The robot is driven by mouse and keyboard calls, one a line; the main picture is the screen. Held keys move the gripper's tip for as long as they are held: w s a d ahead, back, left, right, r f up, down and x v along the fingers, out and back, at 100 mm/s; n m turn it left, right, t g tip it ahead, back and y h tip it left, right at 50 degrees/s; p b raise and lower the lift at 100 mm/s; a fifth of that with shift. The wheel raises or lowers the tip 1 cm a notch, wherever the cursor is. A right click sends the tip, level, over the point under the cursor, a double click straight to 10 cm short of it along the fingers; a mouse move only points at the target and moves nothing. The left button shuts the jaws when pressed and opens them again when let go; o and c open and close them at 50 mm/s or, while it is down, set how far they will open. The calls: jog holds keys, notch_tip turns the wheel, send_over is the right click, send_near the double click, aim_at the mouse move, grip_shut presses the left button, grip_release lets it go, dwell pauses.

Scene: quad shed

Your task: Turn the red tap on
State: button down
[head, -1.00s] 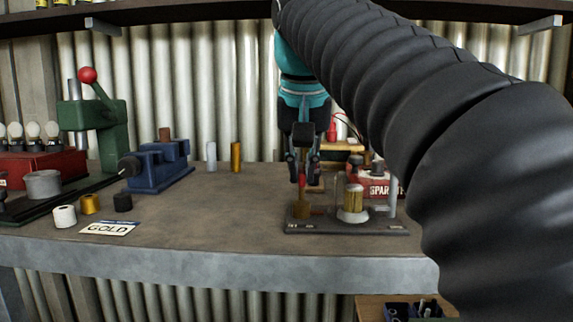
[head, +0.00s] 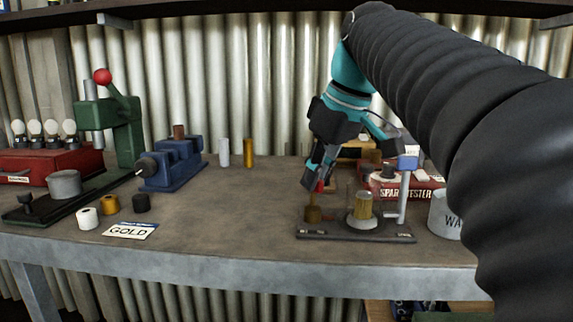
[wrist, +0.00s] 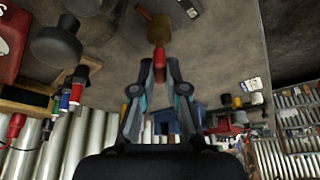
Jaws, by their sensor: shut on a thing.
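The red tap has a small red handle (head: 320,186) on a brass body (head: 313,214), standing at the left end of a dark base plate (head: 340,237) on the bench. My gripper (head: 318,177) comes down tilted from the upper right, its fingers at the red handle and partly hiding it. In the wrist view my gripper (wrist: 160,70) is shut on the red handle (wrist: 160,72), a finger on each side, with the brass body (wrist: 159,30) just beyond the fingertips. Whether water flows cannot be told.
A glass with a yellowish core (head: 362,206) and a blue-topped post (head: 408,163) stand close right of the tap. The bench (head: 235,205) left of the tap is clear.

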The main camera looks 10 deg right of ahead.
jog(key=n+g+y, duration=0.1)
jog(key=n, duration=0.2)
jog(key=shift+w+d+n, duration=0.1)
jog(key=shift+n, duration=0.2)
jog(key=shift+n+g+y, duration=0.4)
jog(key=shift+n+g, duration=0.3)
jog(key=shift+n, duration=1.2)
jog(key=c, duration=1.2)
grip_release()
